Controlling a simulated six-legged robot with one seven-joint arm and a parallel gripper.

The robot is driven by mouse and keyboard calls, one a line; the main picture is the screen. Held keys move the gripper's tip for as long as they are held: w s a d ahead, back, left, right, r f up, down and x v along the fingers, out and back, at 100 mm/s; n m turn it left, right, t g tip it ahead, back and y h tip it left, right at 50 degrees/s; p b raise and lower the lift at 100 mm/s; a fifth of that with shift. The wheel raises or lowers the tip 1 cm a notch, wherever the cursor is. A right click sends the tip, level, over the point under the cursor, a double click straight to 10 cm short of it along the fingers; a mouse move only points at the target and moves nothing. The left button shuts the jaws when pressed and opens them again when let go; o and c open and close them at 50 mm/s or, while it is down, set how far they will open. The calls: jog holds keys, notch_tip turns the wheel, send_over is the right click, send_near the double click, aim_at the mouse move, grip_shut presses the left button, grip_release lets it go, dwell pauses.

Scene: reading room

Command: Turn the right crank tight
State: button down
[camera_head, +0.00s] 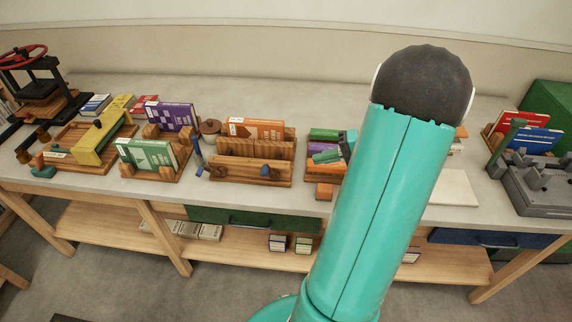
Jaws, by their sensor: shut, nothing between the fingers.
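A wooden press (243,172) stands mid-table with an orange book (257,129) upright at its back. A blue-handled crank (197,152) stands up at its left end. A second small blue-ended crank or knob (265,171), the one further right, is on its front face. How tight either one is cannot be told. My teal arm, with a dark rounded joint, rises in front of the table on the right.
A black press with a red wheel (22,55) stands far left. Beside it are a yellow block (98,140) on a wooden tray and racks with green (147,154) and purple (170,116) books. A grey device (540,185) and a pale board (453,187) lie right.

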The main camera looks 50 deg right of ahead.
aim_at(262, 170)
jog(key=x, duration=1.3)
jog(key=shift+w+a+f, duration=0.15)
jog(key=shift+a+f, duration=0.05)
jog(key=shift+a, duration=0.15)
jog(key=shift+w+a+r+g+h, duration=0.1)
jog(key=shift+w+a+g+h, duration=0.1)
jog(key=shift+w+g+h, duration=0.15)
jog(key=shift+w+a+g+h, duration=0.7)
jog(key=shift+w+g+h, duration=0.15)
jog(key=shift+g, duration=0.4)
jog(key=shift+w+a+f+g+h, duration=0.25)
jog(key=shift+w+a+g+h, duration=0.15)
jog(key=shift+g+h, duration=0.3)
jog(key=shift+w+a+f, duration=0.1)
jog(key=shift+w+f, duration=0.15)
jog(key=shift+w+a+g, duration=0.15)
jog(key=shift+g, duration=0.15)
